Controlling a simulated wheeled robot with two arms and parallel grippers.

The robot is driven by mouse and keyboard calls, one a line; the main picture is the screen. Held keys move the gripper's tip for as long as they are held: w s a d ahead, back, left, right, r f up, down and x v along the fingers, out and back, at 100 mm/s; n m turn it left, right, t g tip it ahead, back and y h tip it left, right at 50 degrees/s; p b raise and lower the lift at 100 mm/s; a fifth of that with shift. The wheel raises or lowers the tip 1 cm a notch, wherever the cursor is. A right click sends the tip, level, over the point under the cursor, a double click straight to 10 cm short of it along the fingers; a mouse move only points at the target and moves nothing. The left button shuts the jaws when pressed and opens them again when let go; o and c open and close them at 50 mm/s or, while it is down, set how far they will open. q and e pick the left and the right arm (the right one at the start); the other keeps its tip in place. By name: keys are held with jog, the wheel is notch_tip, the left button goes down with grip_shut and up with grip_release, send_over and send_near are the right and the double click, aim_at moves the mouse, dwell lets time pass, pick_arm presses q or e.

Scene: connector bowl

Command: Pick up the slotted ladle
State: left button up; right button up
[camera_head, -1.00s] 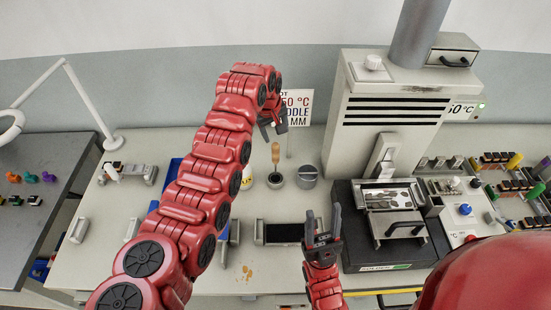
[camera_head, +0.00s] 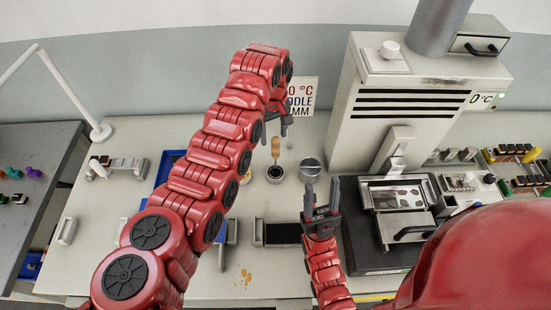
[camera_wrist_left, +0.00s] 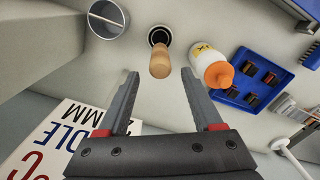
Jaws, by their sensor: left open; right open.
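A light wooden handle (camera_head: 275,148) stands up from a small dark-mouthed round holder (camera_head: 275,173); its lower end is hidden, so I cannot see a slotted bowl. My left gripper (camera_head: 279,128) is open and empty, just behind and above the handle. In the left wrist view the handle (camera_wrist_left: 160,66) lies between the lines of the open left fingers (camera_wrist_left: 160,73), near their tips, with no visible contact. The holder (camera_wrist_left: 160,36) shows beyond it. My right gripper (camera_head: 321,200) is open and empty, in front of the holder and to its right.
A grey round cup (camera_head: 311,167) stands right of the holder. A white bottle with an orange cap (camera_wrist_left: 212,68) and a blue tray (camera_wrist_left: 248,85) are on its other side. A printed sign (camera_head: 301,97) stands behind. A large grey machine (camera_head: 408,115) blocks the right.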

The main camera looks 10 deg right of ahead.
aim_at(275, 151)
pick_arm(q)
jog(key=shift+s+f, duration=0.25)
jog(key=shift+f, duration=0.55)
jog(key=shift+s+f+p, duration=0.25)
jog(key=shift+f+p, duration=0.25)
jog(key=shift+f, duration=0.1)
jog(key=f, duration=0.3)
jog(key=shift+s+d+f, duration=0.1)
jog(key=shift+s+f, duration=0.05)
jog(key=shift+s, duration=0.1)
jog(key=shift+f, duration=0.4)
jog(key=shift+w, duration=0.1)
grip_shut()
